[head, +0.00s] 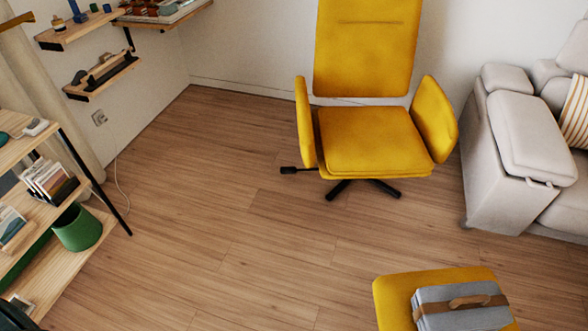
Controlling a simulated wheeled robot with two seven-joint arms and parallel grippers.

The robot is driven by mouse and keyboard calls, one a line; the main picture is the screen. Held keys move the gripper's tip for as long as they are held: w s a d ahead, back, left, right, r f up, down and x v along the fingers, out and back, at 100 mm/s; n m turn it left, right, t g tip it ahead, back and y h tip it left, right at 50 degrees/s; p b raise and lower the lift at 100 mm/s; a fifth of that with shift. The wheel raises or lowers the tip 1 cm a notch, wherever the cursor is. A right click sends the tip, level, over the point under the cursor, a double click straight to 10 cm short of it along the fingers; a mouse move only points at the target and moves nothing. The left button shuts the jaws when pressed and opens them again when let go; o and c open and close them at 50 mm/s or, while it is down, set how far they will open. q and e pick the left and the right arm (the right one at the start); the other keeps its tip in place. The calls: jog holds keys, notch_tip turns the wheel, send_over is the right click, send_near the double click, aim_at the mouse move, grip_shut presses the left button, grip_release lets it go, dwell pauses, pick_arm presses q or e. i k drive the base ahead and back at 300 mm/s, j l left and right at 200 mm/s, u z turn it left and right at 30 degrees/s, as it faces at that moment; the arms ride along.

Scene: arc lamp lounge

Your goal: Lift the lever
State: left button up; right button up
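A yellow office chair (375,140) stands at the back middle on a black star base. A short black lever (290,170) sticks out to the left from under its seat, roughly level, with a thicker block at its outer end. Neither of my grippers is in view, and nothing touches the lever.
A grey sofa (510,165) stands at the right. A yellow footstool (395,298) with a grey strapped case (462,306) is at the front right. A wooden shelf unit (75,262) with a green pot (77,228) is at the left. The wooden floor (225,225) between is clear.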

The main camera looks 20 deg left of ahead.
aim_at(284, 170)
jog(key=i+j, duration=0.8)
jog(key=j, duration=0.25)
jog(key=i+j, duration=0.85)
jog(key=j, duration=0.15)
jog(key=i+j+z, duration=0.1)
jog(key=i+j, duration=0.3)
jog(key=j, duration=0.1)
